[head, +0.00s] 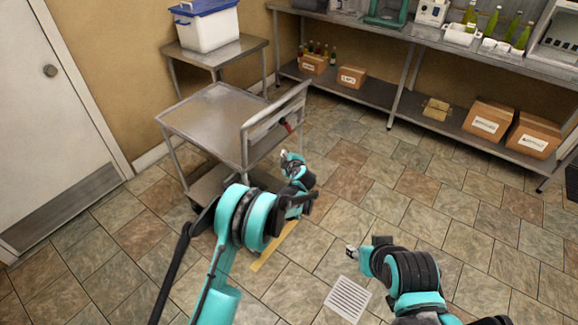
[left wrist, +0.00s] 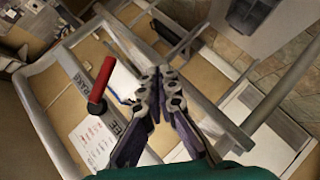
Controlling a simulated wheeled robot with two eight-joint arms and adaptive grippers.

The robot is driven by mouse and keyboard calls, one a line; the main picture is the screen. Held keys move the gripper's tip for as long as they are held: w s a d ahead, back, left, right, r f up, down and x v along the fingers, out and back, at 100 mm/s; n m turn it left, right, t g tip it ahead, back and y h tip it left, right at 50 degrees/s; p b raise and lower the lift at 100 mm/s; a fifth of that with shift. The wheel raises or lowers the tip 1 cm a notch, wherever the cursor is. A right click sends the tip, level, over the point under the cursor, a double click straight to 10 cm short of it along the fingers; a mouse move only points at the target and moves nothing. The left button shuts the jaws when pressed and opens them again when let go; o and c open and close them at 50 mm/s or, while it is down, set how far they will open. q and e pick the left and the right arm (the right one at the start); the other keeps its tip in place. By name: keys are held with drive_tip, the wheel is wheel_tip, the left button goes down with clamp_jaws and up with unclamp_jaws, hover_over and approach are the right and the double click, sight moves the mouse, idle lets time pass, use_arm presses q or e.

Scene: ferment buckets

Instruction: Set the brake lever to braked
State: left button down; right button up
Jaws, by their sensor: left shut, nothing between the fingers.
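The brake lever, with a red grip, shows on the end of the metal cart (head: 215,112) below its push handle in the head view (head: 287,126). In the left wrist view the red lever (left wrist: 102,80) stands out from a dark pivot, between lettering like "BRAKE" and partly hidden lettering ending in "EE". I cannot tell which setting it marks. My left gripper (head: 285,155) is shut and empty, just below and apart from the lever. In the left wrist view its fingertips (left wrist: 160,75) are right of the red grip. My right gripper (head: 351,251) is over open floor, its jaws too small to judge.
The cart's push handle (head: 276,108) rises close to the lever. A side table (head: 215,52) with a white, blue-lidded bucket (head: 207,28) stands behind the cart. Shelving (head: 390,98) with boxes and bottles lines the back wall. The tiled floor right of the cart is clear.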

use_arm(q)
drive_tip(key=shift+s+d+f+p, duration=0.15)
drive_tip(key=shift+s+d+f, duration=0.1)
drive_tip(key=shift+s, duration=0.6)
drive_tip(key=shift+s+d+f+p, duration=0.15)
drive_tip(key=shift+s+f+p, duration=0.05)
drive_tip(key=shift+s, duration=0.6)
drive_tip(key=shift+s+d+f+p, duration=0.15)
drive_tip(key=shift+s+d+f, duration=0.1)
drive_tip(key=shift+s, duration=0.6)
drive_tip(key=shift+a, duration=0.1)
